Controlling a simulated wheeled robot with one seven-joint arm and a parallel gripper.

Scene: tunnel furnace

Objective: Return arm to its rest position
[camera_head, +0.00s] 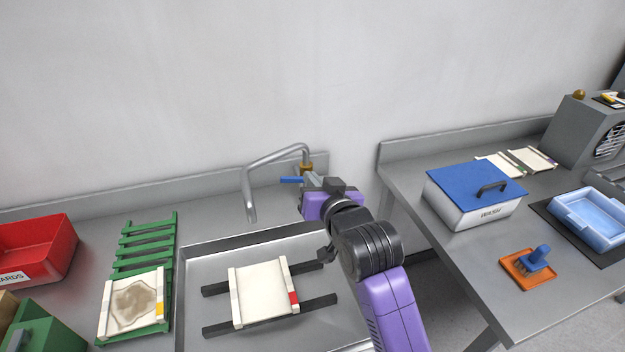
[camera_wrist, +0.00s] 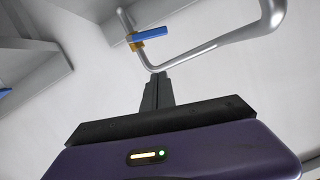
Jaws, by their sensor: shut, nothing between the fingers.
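My arm reaches up from the bottom of the head view, over the right side of the sink. Its purple wrist end is beside the tap (camera_head: 262,159) and its blue handle (camera_head: 290,180); my fingers cannot be made out there. In the wrist view my gripper (camera_wrist: 157,80) is shut, with its dark fingers together and nothing between them. The bent grey tap pipe (camera_wrist: 230,40) appears beyond the fingertips, with the blue handle (camera_wrist: 152,34) above them. I cannot tell from these views whether the fingers touch the pipe.
The sink (camera_head: 220,250) holds a white framed panel (camera_head: 263,290) on two dark bars. Left are a green rack (camera_head: 145,240), a stained panel (camera_head: 135,302) and a red bin (camera_head: 40,248). Right are a blue-lidded WASH box (camera_head: 470,205), orange brush tray (camera_head: 522,271) and blue tray (camera_head: 590,213).

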